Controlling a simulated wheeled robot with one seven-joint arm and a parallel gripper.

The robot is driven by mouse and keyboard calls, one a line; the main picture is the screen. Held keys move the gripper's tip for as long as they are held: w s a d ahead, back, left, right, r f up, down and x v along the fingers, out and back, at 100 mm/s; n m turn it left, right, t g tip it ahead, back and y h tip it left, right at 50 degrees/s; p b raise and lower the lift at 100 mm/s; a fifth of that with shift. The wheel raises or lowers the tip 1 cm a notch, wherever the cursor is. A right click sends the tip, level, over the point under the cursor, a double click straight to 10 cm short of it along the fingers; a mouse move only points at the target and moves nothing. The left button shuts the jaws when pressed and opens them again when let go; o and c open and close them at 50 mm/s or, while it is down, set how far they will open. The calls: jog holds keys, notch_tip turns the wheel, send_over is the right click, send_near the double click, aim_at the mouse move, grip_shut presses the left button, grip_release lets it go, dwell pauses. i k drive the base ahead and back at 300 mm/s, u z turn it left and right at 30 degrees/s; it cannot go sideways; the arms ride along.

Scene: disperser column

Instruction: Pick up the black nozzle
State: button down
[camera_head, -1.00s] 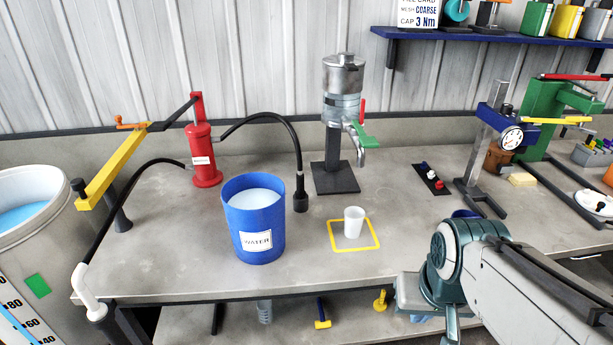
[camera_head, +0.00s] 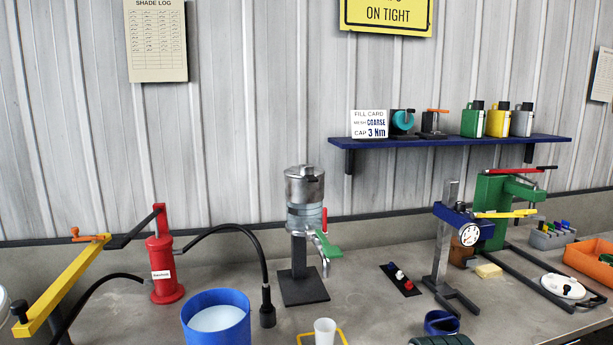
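The black nozzle (camera_head: 267,313) hangs at the end of a black hose (camera_head: 250,237) that arcs from the red pump (camera_head: 165,270). It points down just right of the blue water bucket (camera_head: 217,322), close to the bench. A small part of my teal arm (camera_head: 440,340) shows at the bottom edge. My gripper is out of view, so its state and its distance from the nozzle do not show.
A metal column with a green lever (camera_head: 305,240) stands behind the nozzle. A white cup (camera_head: 324,332) stands inside a yellow square outline at the front. A gauge stand (camera_head: 445,250) and a green press (camera_head: 495,205) are on the right.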

aim_at(267, 306)
jog(key=z, duration=0.05)
jog(key=k, duration=0.5)
jog(key=u, duration=0.75)
jog(key=i, duration=1.2)
jog(key=z, duration=0.4)
